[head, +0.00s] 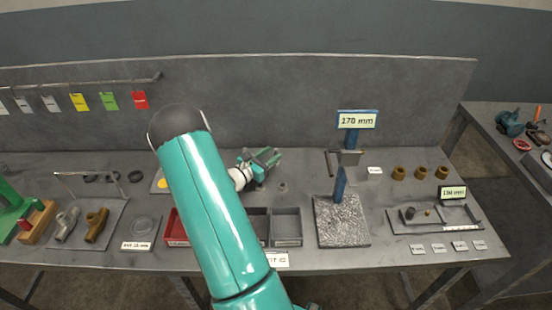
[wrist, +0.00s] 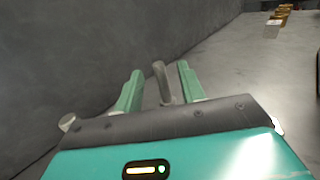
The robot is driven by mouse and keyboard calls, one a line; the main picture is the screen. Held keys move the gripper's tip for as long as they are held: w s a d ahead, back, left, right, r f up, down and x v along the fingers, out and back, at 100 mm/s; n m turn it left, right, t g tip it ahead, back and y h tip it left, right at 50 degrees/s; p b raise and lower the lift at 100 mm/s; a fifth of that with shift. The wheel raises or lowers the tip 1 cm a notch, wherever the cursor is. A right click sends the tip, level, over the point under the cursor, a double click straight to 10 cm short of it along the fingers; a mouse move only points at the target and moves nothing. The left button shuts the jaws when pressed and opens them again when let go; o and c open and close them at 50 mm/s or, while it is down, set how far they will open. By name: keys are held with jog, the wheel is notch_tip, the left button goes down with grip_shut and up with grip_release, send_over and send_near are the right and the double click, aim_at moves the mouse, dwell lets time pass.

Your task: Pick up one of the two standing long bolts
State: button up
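My gripper (head: 268,158) is over the back of the bench, near the back wall. In the wrist view its two green fingers (wrist: 160,78) are apart. A grey, rod-like piece with a rounded top (wrist: 161,80), perhaps one of the long bolts, shows between them, with small gaps on both sides. Its lower part is hidden by the gripper body. A pale round end (wrist: 68,123) shows left of the gripper; I cannot tell if it is the other bolt. A small grey upright piece (head: 282,187) stands on the bench just right of my gripper in the head view.
A red bin (head: 172,230) and grey bins (head: 286,226) lie in front, partly behind my arm. A blue post with a 170 mm sign (head: 357,120) stands on a rough plate to the right. Several brass pieces (head: 421,173) stand farther right. The back wall is close.

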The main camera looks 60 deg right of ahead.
jog(key=x, duration=0.5)
jog(key=shift+d, duration=0.1)
grip_shut()
